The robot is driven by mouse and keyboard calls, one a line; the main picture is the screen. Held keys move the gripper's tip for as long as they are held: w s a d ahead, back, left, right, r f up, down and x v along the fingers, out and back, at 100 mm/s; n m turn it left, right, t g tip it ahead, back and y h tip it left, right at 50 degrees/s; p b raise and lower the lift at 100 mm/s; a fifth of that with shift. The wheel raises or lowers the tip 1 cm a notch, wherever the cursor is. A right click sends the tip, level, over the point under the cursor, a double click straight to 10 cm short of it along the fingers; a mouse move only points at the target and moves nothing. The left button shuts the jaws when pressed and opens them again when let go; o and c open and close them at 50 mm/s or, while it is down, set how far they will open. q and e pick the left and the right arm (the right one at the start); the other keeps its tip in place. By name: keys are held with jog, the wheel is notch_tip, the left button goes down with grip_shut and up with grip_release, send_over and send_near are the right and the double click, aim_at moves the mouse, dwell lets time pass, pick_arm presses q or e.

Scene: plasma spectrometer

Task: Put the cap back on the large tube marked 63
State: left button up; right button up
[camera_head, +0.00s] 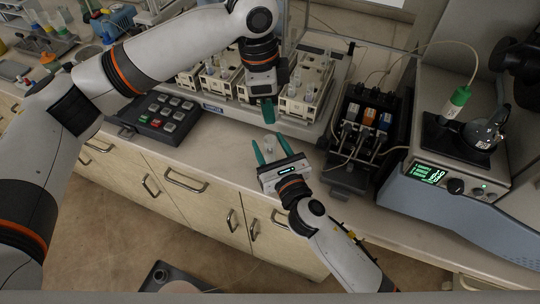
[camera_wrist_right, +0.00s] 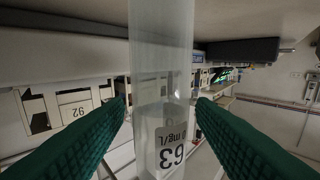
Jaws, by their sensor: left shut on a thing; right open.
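The large tube (camera_wrist_right: 162,60) is clear, with a white label that reads 63 upside down in the right wrist view. It also shows, small and pale, in the head view (camera_head: 269,147). My right gripper (camera_head: 269,148) is open, with one green finger on each side of the tube, close to its wall. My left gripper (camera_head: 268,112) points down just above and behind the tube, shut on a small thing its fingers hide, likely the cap. No cap shows clearly. I cannot tell what the tube rests on.
White racks with tubes (camera_head: 300,105) stand behind the grippers. A dark keypad (camera_head: 160,117) lies at left. A black pump unit (camera_head: 362,130) and the spectrometer (camera_head: 440,180) stand at right. The counter's front strip (camera_head: 222,150) is clear beside my right gripper.

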grip_shut()
pick_arm(q)
jog(key=shift+f, duration=2.5)
jog(key=shift+f, duration=0.1)
jog(key=shift+f, duration=0.8)
jog(key=shift+f, duration=0.55)
